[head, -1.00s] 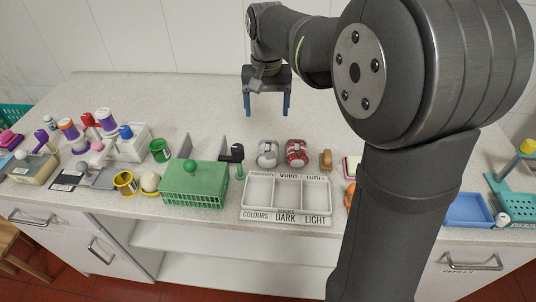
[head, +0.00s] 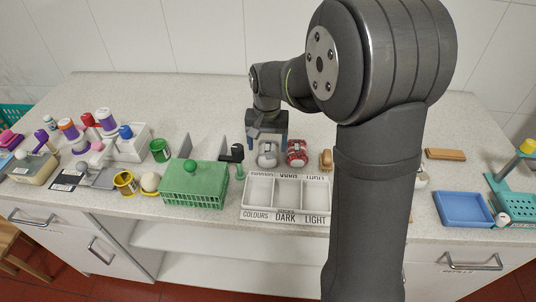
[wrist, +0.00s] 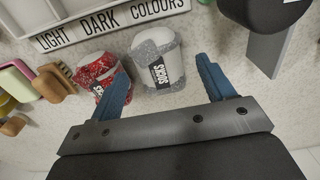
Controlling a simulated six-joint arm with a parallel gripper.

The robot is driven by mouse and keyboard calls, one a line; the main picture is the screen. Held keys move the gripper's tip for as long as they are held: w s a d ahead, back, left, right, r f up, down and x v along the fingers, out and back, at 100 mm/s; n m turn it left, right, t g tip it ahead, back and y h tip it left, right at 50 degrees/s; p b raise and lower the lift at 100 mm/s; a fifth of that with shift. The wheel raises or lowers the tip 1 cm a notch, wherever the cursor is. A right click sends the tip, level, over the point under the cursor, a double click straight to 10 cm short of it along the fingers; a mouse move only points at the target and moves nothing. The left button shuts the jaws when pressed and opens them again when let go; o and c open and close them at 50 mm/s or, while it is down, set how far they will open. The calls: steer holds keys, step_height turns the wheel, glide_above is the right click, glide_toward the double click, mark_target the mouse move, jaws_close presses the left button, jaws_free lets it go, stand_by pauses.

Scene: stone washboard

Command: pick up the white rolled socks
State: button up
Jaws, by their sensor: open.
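The white-grey rolled socks (head: 267,156), with a dark label band reading "SOCKS", lie on the counter behind the sorting tray. They also show in the wrist view (wrist: 157,58). My gripper (head: 267,144) is open and empty, just behind and above them. In the wrist view my gripper (wrist: 162,72) has its blue fingers either side of the socks' near end, with the socks mostly beyond the tips. The left finger overlaps the red rolled socks (wrist: 100,72) in that view. I cannot tell whether it touches them.
The red rolled socks (head: 297,156) lie close on the right. The tray (head: 285,219) marked COLOURS, DARK, LIGHT is in front, its compartments empty. A black-topped holder (head: 232,153) and grey upright plate stand left. A brown brush-like item (head: 326,159) is farther right. The counter behind is clear.

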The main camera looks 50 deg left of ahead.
mark_target(268, 148)
steer(key=f, duration=0.4)
steer(key=shift+w+f, duration=0.2)
steer(key=shift+f, duration=0.2)
steer(key=c, duration=1.1)
steer(key=shift+o, duration=0.2)
steer(key=shift+r, duration=0.15)
steer(key=r, duration=0.4)
steer(key=shift+w+d+r, duration=0.2)
steer(key=w+d+r, duration=0.2)
steer(key=d, duration=0.1)
steer(key=w+d+r, duration=0.2)
steer(key=d, duration=0.1)
steer(key=w+d+r, duration=0.2)
steer(key=d, duration=0.1)
steer(key=shift+d+r, duration=0.15)
steer(key=shift+r, duration=0.05)
